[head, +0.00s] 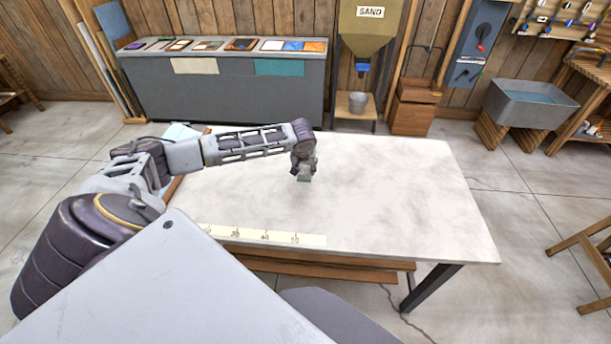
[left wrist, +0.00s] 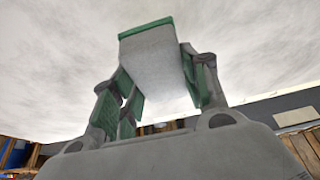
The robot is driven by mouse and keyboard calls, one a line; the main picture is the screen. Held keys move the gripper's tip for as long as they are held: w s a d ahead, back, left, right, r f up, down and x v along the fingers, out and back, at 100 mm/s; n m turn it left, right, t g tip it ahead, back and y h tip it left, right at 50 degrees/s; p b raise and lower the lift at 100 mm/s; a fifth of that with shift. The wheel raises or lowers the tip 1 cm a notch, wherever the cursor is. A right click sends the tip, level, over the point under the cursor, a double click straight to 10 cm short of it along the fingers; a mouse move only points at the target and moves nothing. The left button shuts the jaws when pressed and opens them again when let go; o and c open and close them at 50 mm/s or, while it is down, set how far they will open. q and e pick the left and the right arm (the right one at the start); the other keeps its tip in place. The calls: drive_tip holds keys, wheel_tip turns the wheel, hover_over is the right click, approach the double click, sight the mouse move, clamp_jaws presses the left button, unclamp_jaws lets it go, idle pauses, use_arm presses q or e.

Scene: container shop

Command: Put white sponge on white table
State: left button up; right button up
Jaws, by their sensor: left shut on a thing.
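The white sponge, a pale block with a green layer on one end, shows in the left wrist view (left wrist: 152,60) between the green-padded fingers. My left gripper (head: 303,170) is shut on it and points down over the white table (head: 390,190). In the head view only a small green bit of the sponge (head: 304,179) shows below the fingers. I cannot tell whether the sponge touches the tabletop. The table has a pale, marbled top. My right gripper is not in view.
A ruler strip (head: 265,236) lies along the table's front edge. Pale sheets (head: 180,132) lie at its back left corner, partly behind my left arm. The middle and right of the tabletop are clear. A grey counter (head: 230,95) and a sand hopper (head: 368,40) stand behind.

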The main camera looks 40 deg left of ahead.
use_arm(q)
drive_tip(key=shift+f, duration=0.4)
drive_tip(key=shift+f, duration=0.15)
drive_tip(key=shift+f, duration=1.75)
drive_tip(key=o, duration=1.1)
drive_tip(key=shift+c, duration=0.2)
drive_tip(key=shift+r, duration=0.15)
drive_tip(key=v, duration=1.2)
drive_tip(key=shift+w, duration=0.1)
